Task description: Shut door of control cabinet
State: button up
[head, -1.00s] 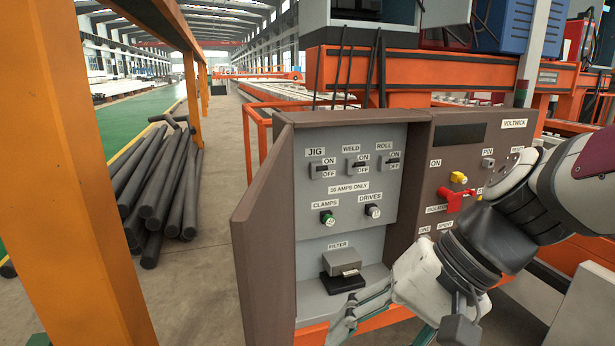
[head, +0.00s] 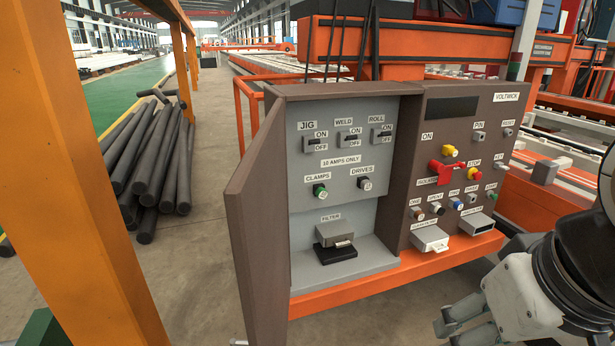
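The control cabinet (head: 410,180) stands ahead with its left compartment uncovered. Its brown door (head: 258,225) is hinged at the compartment's left side and stands open, swung out towards me. Inside, a grey panel (head: 335,205) carries three switches, two knobs and a filter block (head: 334,238). My gripper (head: 450,326) is at the lower right, in front of and below the cabinet, well to the right of the door and apart from it. Its fingers are partly cut off by the bottom edge, so their opening is unclear. I see nothing held.
The cabinet's right face has a red isolator handle (head: 447,172), several buttons and two protruding boxes. An orange beam (head: 400,275) runs beneath. An orange post (head: 90,170) stands at the left, with a stack of dark bars (head: 155,170) behind it. Floor is clear between the bars and door.

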aim_at(255, 195)
jog(key=j+u, duration=0.1)
jog(key=j, duration=1)
jog(key=j+u, duration=0.35)
jog(key=j, duration=1.25)
